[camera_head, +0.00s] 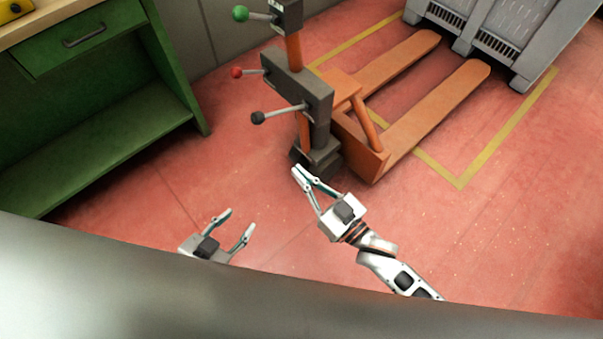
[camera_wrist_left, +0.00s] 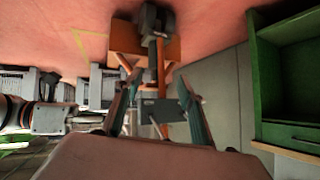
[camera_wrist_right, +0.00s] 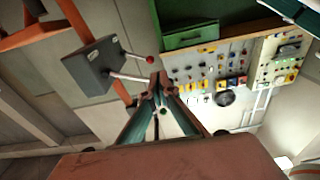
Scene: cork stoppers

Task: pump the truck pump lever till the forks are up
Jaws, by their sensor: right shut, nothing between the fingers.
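The orange pallet truck (camera_head: 360,150) stands on the red floor, its two forks (camera_head: 440,105) low, pointing toward a grey crate. Its column has a grey block (camera_head: 312,95) with a red-knobbed lever (camera_head: 250,71) and a black-knobbed lever (camera_head: 280,114); a green-knobbed lever (camera_head: 255,15) sits higher. In the right wrist view the red knob (camera_wrist_right: 150,59) shows just beyond my fingers. My right gripper (camera_head: 298,172) is shut and empty, appearing below the block near the truck's base. My left gripper (camera_head: 240,219) is open and empty, further left. The pallet truck also shows in the left wrist view (camera_wrist_left: 165,48).
A green workbench (camera_head: 110,110) with a drawer and shelf stands at the left. The grey crate (camera_head: 500,30) is at the back right, within yellow floor lines (camera_head: 495,140). A control panel (camera_wrist_right: 215,70) shows in the right wrist view. Floor at the right is clear.

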